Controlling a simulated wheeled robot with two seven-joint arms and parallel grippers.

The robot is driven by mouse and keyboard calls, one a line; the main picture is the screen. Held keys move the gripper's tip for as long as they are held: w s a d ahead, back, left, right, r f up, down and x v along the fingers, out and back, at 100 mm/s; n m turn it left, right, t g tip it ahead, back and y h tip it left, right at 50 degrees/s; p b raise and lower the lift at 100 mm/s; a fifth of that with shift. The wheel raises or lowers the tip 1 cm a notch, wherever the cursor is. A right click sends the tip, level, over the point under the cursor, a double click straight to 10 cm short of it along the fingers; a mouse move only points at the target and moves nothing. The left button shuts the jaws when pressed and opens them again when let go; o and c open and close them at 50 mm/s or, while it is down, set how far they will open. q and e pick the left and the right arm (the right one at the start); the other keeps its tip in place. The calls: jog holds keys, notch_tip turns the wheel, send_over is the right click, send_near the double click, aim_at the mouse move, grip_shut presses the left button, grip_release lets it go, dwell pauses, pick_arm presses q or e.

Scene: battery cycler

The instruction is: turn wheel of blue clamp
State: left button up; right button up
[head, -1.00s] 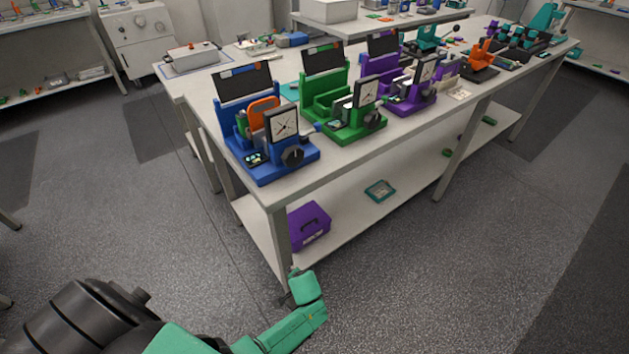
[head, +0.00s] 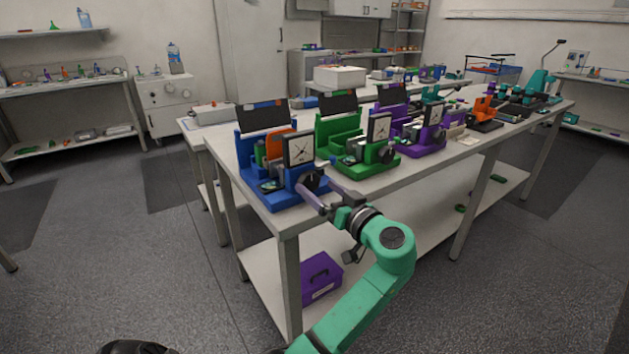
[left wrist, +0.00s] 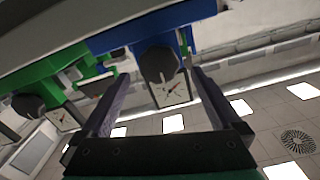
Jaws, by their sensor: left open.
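The blue clamp (head: 284,199) stands on the near left corner of the table, with a square dial (head: 299,149) and a dark wheel (head: 316,180) on its front. An orange part sits inside it. My left gripper (head: 318,188) is at the front of the clamp, its long purple-grey fingers pointing at the wheel. In the left wrist view the open fingers (left wrist: 160,76) stand apart with the dark wheel (left wrist: 158,63) between their tips. I cannot tell whether they touch it. The fingers partly hide the wheel in the head view. My right gripper is not in view.
A green clamp (head: 376,170) stands close to the right of the blue one, with a purple clamp (head: 428,148) beyond it. A purple box (head: 319,280) sits on the lower shelf. The floor left of the table is clear.

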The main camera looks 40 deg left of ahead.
aim_at(312, 183)
pick_arm(q)
jog(key=shift+x, duration=1.6)
jog(key=shift+d, duration=0.1)
jog(key=c, duration=1.4)
jog(key=shift+o, duration=0.2)
jog(key=shift+f, duration=0.1)
